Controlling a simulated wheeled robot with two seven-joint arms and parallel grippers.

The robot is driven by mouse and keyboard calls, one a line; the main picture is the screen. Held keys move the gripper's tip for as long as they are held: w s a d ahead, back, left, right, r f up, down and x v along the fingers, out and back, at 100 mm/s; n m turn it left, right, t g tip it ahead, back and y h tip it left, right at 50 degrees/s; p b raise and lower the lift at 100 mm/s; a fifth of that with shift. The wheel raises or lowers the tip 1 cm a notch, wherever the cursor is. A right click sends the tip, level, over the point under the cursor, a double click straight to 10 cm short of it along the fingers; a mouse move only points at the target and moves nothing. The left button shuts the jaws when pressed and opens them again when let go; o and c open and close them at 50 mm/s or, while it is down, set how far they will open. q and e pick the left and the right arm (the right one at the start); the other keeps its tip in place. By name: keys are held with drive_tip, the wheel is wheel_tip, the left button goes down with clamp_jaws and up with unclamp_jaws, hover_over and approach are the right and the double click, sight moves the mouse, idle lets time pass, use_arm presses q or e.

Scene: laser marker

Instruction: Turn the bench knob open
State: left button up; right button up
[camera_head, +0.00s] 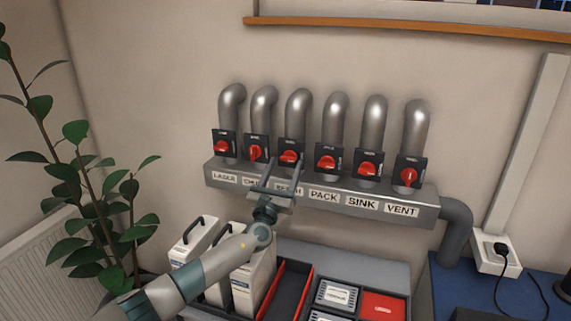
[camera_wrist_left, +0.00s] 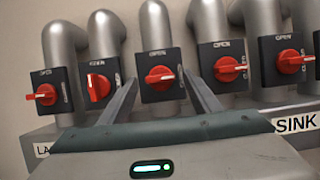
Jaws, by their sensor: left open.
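The bench knob (camera_head: 290,157) is a red handle on a black plate, third from the left in the row, above a partly covered label. Its handle lies roughly sideways in the left wrist view (camera_wrist_left: 160,77), where the plate shows the word OPEN at its top. My left gripper (camera_head: 284,166) is open and empty in front of it. In the left wrist view its two fingers point toward the plate, one on each side of the knob, with no clear contact; their exact distance from it cannot be told. My right gripper is not in view.
Similar knobs stand on both sides: laser (camera_head: 221,147), a second one (camera_head: 256,153) turned upright, pack (camera_head: 329,161), sink (camera_head: 368,169) and upright vent (camera_head: 409,175). Grey pipes rise behind them. A plant (camera_head: 105,215) stands left.

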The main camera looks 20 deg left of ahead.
use_arm(q)
drive_tip(key=shift+w+r, duration=0.2)
drive_tip(key=shift+w, duration=0.3)
drive_tip(key=shift+c, duration=0.4)
drive_tip(key=c, duration=1)
drive_tip(key=shift+o, duration=0.2)
